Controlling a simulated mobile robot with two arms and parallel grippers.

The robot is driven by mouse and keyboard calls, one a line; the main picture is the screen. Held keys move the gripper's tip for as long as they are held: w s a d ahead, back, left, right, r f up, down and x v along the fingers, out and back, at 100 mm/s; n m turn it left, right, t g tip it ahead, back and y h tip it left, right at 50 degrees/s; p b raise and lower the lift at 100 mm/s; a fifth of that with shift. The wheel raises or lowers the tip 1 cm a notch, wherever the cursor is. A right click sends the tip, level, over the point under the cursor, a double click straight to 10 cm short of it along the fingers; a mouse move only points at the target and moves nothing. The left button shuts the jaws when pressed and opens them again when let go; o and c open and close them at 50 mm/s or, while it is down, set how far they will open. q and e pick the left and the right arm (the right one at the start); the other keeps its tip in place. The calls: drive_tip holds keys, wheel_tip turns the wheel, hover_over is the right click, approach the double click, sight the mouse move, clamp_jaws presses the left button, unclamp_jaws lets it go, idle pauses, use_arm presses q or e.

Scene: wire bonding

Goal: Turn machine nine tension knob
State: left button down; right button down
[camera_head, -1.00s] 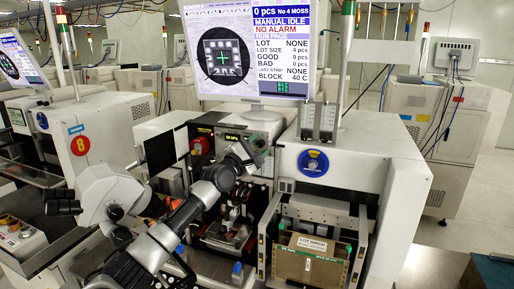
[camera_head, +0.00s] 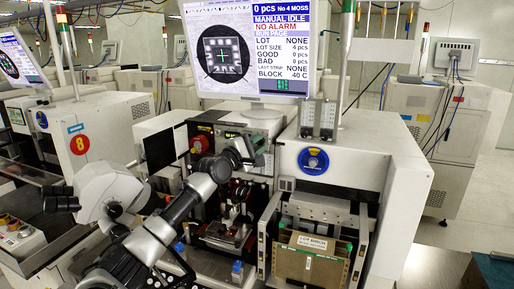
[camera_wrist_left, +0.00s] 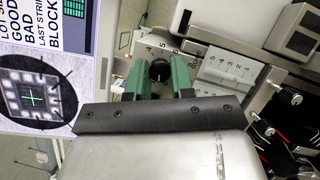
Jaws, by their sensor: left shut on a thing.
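The tension knob (camera_wrist_left: 160,71) is a small black round knob on a dial plate with printed numbers, on the machine in the middle of the head view. In the left wrist view the two green fingers of my left gripper (camera_wrist_left: 161,78) stand on either side of the knob and are shut on it. In the head view my left gripper (camera_head: 257,146) reaches the upper front panel below the monitor. The knob is hidden by the gripper there. My right gripper is not in view.
The monitor (camera_head: 252,50) stands just above the gripper. A red knob (camera_head: 201,143) is left of it, and a blue round emblem (camera_head: 313,161) is on the white housing to the right. A brown box (camera_head: 310,258) sits in the lower bay. Machine 8 (camera_head: 115,135) stands at left.

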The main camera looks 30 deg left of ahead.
use_arm(q)
drive_tip(key=shift+r+m+g, duration=0.1)
drive_tip(key=shift+m+g, duration=0.3)
drive_tip(key=shift+m, duration=0.5)
drive_tip(key=shift+r+m+g+p, duration=0.1)
drive_tip(key=shift+m+g+p, duration=0.2)
drive_tip(key=shift+m+p, duration=0.45)
drive_tip(key=m+g+y+p, duration=0.1)
drive_tip(key=m+y+p, duration=0.1)
drive_tip(key=m+p, duration=0.2)
drive_tip(key=m+g+y+p, duration=0.2)
drive_tip(key=m+y+p, duration=0.1)
drive_tip(key=m, duration=0.4)
drive_tip(key=d+m+g+y+p, duration=0.1)
drive_tip(key=m+g+y+p, duration=0.1)
drive_tip(key=m, duration=0.4)
drive_tip(key=shift+w+r+m+y+p, duration=0.15)
drive_tip(key=shift+m+y+p, duration=0.4)
drive_tip(key=shift+p, duration=0.85)
drive_tip(key=shift+m+y+b, duration=0.3)
drive_tip(key=shift+m+y, duration=0.75)
drive_tip(key=shift+m, duration=0.05)
drive_tip(key=m+y+b, duration=0.1)
drive_tip(key=m, duration=0.2)
drive_tip(key=shift+d+y, duration=0.1)
drive_tip(key=shift+y, duration=0.2)
